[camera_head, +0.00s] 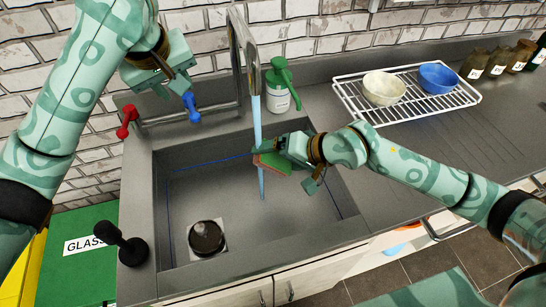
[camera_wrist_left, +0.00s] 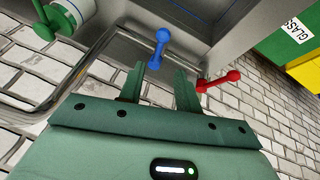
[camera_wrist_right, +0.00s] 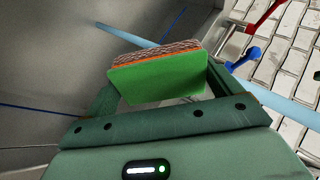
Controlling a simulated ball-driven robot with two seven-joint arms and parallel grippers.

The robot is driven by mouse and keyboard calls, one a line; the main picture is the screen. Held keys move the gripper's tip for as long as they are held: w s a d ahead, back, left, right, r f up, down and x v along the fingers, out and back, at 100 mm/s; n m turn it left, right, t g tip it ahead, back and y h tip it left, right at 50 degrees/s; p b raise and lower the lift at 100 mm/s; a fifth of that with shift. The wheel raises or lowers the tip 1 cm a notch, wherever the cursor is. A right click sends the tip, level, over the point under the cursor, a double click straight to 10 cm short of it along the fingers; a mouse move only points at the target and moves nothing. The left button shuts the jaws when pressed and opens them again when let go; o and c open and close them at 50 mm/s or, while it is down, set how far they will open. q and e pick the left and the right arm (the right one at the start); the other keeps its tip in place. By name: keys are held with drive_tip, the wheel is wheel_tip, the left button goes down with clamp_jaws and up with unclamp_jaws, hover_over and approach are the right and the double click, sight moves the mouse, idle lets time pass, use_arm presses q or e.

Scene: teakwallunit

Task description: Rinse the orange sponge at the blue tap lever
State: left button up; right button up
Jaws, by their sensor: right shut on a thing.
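The orange sponge (camera_head: 268,161), with a green face, is in my right gripper (camera_head: 282,157) over the sink basin. The right wrist view shows the sponge (camera_wrist_right: 158,80) clamped between both fingers. A blue water stream (camera_head: 257,120) falls from the tap spout (camera_head: 243,45) at the sponge's left end; I cannot tell how much of it touches the sponge. The blue tap lever (camera_head: 191,106) is just beyond my left gripper (camera_head: 172,88). In the left wrist view, the blue lever (camera_wrist_left: 158,50) shows between and beyond the open, empty fingers (camera_wrist_left: 160,75).
A red lever (camera_head: 127,121) is left of the blue one. A green-topped bottle (camera_head: 281,90) stands behind the sink. A wire rack (camera_head: 408,105) holds a cream bowl (camera_head: 384,88) and a blue bowl (camera_head: 438,77). A dark drain (camera_head: 207,238) is in the basin.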

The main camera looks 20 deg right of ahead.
idle(0.3)
use_arm(q)
drive_tip(key=shift+f+b, duration=0.4)
drive_tip(key=shift+f, duration=0.05)
